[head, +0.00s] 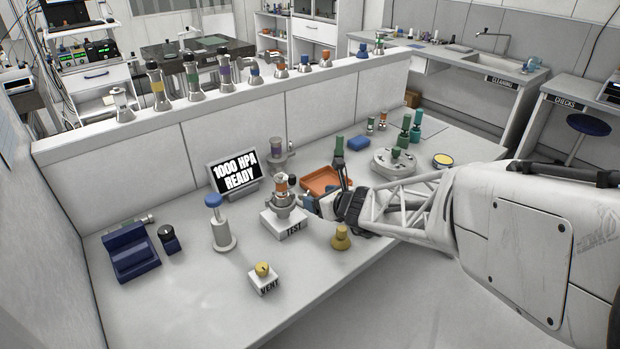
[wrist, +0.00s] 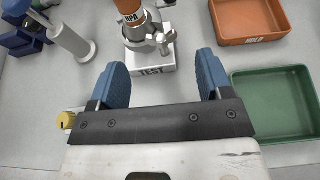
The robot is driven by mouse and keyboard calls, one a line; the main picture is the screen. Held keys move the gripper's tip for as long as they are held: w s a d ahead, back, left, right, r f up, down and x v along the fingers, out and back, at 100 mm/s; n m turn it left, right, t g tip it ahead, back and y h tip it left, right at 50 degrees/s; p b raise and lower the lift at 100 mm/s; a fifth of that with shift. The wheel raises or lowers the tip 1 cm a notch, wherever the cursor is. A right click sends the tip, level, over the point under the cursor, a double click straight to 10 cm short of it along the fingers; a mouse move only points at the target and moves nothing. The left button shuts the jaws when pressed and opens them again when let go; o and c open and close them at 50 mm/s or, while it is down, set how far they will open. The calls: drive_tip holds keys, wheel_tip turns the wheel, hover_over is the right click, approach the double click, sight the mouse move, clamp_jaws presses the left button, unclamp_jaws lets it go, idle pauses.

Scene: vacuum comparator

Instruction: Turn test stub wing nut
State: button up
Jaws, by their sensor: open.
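The test stub (head: 284,207) stands upright on a white block labelled TEST (head: 292,229), with an orange-banded gauge body on top. A metal clamp circles the joint in the wrist view, and its wing nut (wrist: 166,39) sticks out on the right side. My gripper (wrist: 163,65) is open, with its two blue fingers apart on either side of the TEST block's front. The fingertips are short of the wing nut, and nothing is between them. In the head view my gripper (head: 306,201) is just right of the stub, and the wing nut is too small to tell.
A display (head: 235,175) reads "1000 HPA READY". An orange tray (wrist: 253,39) and a green tray (wrist: 238,110) lie to the right. A blue-topped post (head: 221,232), a yellow VENT knob (head: 262,269) and a brass-coloured piece (head: 341,238) stand nearby.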

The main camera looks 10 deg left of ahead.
sight(305, 193)
drive_tip(key=shift+w+a, duration=0.1)
drive_tip(key=shift+x, duration=3.75)
drive_tip(key=c, duration=0.9)
